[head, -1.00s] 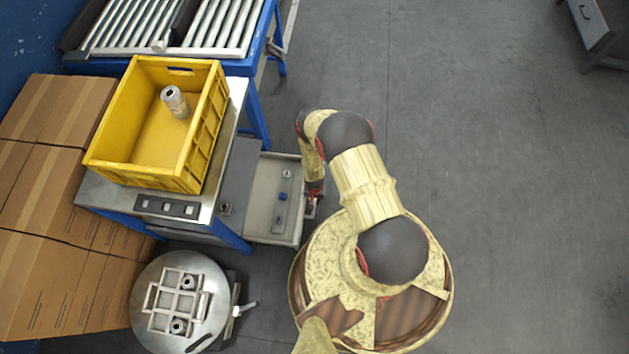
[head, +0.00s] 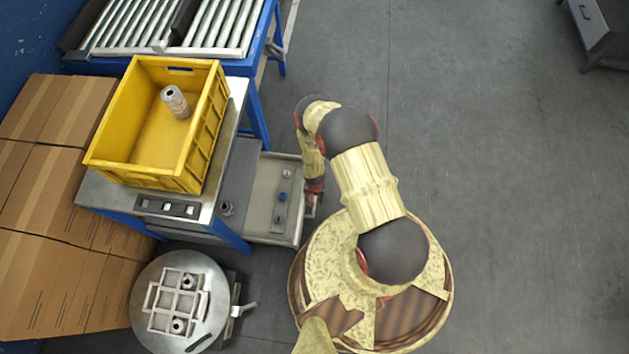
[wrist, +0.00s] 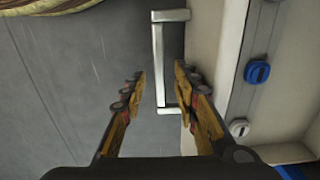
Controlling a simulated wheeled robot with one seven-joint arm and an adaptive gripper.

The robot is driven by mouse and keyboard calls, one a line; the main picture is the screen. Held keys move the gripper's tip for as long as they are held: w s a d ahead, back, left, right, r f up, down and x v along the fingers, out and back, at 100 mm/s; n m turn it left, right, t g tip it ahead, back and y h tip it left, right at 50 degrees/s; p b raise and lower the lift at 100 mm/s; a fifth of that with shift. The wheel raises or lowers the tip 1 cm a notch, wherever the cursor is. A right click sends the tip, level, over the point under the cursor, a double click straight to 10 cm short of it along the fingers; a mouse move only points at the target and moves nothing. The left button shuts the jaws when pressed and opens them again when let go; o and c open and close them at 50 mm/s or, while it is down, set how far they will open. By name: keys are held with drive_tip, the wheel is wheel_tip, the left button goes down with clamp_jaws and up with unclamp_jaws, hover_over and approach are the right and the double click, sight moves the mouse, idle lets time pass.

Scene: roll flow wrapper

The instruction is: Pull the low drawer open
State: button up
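The low drawer (head: 262,215) juts out to the right from under the metal table, its inside showing from above. In the wrist view the drawer (wrist: 207,40) is at the right, with its pale bar handle (wrist: 158,55) sticking out from its front. My gripper (wrist: 160,72) is open, with one finger on each side of the handle bar. Gaps show between the bar and both fingers. In the head view my gripper (head: 312,202) is at the drawer's front edge, small and partly hidden by my arm.
A grey strip with a blue knob (head: 283,196) lies in the drawer. A yellow crate (head: 120,172) stands on the metal table (head: 232,105). A round stand (head: 205,325) is in front, cardboard boxes (head: 40,200) at left, a roller conveyor (head: 130,22) behind.

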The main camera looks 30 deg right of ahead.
wheel_tip(320, 180, up, 9)
drive_tip(key=shift+f, duration=0.15)
idle(0.4)
idle(0.5)
